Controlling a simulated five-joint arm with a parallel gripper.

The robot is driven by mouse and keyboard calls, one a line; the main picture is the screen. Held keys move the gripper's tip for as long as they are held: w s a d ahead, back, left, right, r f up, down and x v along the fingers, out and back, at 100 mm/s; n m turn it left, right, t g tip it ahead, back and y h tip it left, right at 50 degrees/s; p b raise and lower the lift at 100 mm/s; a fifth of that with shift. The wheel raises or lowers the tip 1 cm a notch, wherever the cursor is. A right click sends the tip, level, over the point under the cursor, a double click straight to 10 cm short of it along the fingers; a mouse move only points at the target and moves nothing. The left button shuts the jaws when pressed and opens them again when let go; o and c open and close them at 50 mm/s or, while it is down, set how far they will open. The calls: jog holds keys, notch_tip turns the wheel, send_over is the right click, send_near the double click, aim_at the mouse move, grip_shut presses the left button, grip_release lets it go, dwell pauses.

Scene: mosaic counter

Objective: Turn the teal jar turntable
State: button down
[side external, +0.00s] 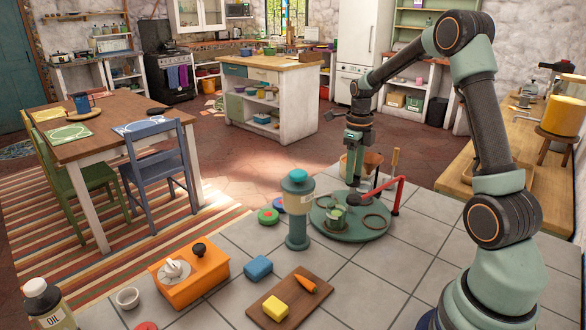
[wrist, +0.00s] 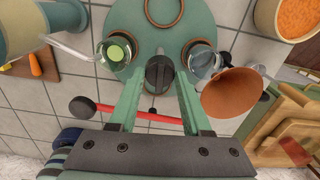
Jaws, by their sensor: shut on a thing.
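The teal turntable (side external: 337,236) is a round disc on the tiled counter. It also shows in the wrist view (wrist: 133,18), with brown rings on it. A glass jar with green contents (wrist: 117,52) stands at its left in the wrist view, and a second clear jar (wrist: 202,62) at its right. A dark grey knob (wrist: 158,82) rises at the turntable's near part in the wrist view. My gripper (wrist: 160,72) is shut on this knob, a finger on each side. In the side view my gripper (side external: 354,184) is over the turntable, and its fingertips are hard to make out.
A red bar (wrist: 150,116) crosses below my fingers in the wrist view; its post (side external: 397,198) stands right of the turntable. A teal-lidded canister (side external: 298,215) stands close at left. A terracotta cone (wrist: 232,93) is near the right jar. A cutting board (side external: 310,308) lies in front.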

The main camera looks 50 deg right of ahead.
jog(key=shift+m, duration=0.4)
dwell(0.4)
jog(key=shift+c, duration=1.7)
grip_release()
notch_tip(320, 180, up, 12)
